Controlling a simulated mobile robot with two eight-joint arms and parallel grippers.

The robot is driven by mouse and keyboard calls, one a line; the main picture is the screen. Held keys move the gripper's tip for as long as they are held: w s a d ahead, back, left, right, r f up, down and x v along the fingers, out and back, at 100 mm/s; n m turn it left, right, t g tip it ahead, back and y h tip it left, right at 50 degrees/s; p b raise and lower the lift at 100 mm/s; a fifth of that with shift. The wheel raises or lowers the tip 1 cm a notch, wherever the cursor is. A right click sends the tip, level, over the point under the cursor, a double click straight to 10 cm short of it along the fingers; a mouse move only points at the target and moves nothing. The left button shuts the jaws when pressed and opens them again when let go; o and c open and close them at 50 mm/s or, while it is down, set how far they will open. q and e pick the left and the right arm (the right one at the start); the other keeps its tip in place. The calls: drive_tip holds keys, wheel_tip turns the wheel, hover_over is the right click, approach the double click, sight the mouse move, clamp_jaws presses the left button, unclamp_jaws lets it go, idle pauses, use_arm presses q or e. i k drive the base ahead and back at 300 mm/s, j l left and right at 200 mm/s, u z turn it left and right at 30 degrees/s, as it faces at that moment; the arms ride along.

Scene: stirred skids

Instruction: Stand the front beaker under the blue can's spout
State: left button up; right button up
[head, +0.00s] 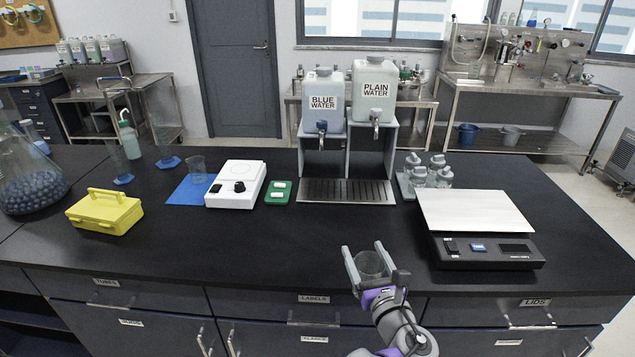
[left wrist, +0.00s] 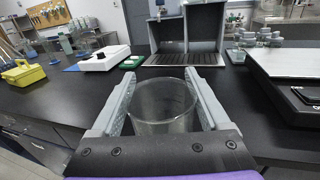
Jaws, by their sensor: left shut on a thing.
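My left gripper (head: 372,266) is shut on a clear, empty-looking glass beaker (head: 370,264) near the bench's front edge. The beaker (left wrist: 163,105) is upright between the two fingers in the left wrist view; whether its base touches the bench I cannot tell. The blue can (head: 323,97), labelled BLUE WATER, stands on a grey stand at the back, left of the PLAIN WATER can (head: 374,92). The held beaker is in front of the tray and to the right of this spout. My right gripper is not in view.
A scale (head: 480,215) stands to the right, with several grey-capped bottles (head: 428,172) behind it. A white hotplate (head: 236,184), green tray (head: 278,193), another beaker (head: 196,167) on a blue mat and yellow box (head: 104,212) stand left. The bench before the drip tray is clear.

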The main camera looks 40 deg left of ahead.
sight(320, 189)
drive_tip(key=i+j, duration=0.2)
drive_tip(key=j, duration=0.2)
drive_tip(key=i+j, duration=0.15)
drive_tip(key=j, duration=0.2)
drive_tip(key=i+j, duration=0.2)
drive_tip(key=j, duration=0.2)
